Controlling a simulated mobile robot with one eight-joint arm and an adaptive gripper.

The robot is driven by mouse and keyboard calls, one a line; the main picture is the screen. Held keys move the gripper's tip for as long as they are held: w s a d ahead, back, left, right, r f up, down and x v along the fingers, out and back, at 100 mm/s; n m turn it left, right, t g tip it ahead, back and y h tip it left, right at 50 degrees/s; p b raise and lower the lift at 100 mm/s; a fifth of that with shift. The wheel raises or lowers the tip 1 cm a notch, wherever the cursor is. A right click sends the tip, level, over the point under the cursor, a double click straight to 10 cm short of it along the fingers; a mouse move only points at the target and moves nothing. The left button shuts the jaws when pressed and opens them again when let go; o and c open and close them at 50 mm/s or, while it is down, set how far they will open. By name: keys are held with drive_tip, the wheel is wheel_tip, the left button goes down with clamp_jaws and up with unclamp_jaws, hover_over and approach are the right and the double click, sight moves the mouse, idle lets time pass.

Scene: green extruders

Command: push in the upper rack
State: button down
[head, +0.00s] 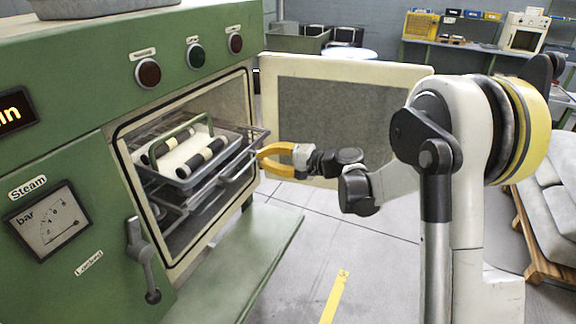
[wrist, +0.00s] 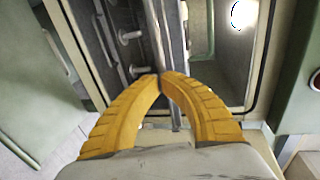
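The upper rack (head: 240,166) is a grey wire frame inside the open chamber of the green machine. Its front end sticks out past the chamber opening. It bears a grey tray (head: 186,180) with a green handle and several black-and-white cylinders. My gripper (head: 259,157) is at the rack's front right end, with its orange fingers pointing left at it. In the wrist view the fingertips (wrist: 161,76) come together by the rack's front bar (wrist: 172,45). Nothing is clearly held between them. Whether the tips touch the bar, I cannot tell.
The chamber door (head: 345,110) stands open behind my gripper. A lower rack (head: 195,205) is under the upper one. A grey lever (head: 143,260) is on the machine's front, left of the opening. A green ledge (head: 255,240) juts out below. The floor in front is clear.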

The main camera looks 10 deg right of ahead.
sight(225, 147)
drive_tip(key=r+x, duration=0.1)
drive_tip(key=x, duration=0.4)
drive_tip(key=r+x, duration=0.1)
drive_tip(key=x, duration=0.4)
drive_tip(key=r+x, duration=0.1)
drive_tip(key=x, duration=0.4)
drive_tip(key=shift+w+a+r, duration=0.1)
drive_tip(key=shift+w+a, duration=0.05)
drive_tip(key=shift+a, duration=0.25)
drive_tip(key=shift+d, duration=0.1)
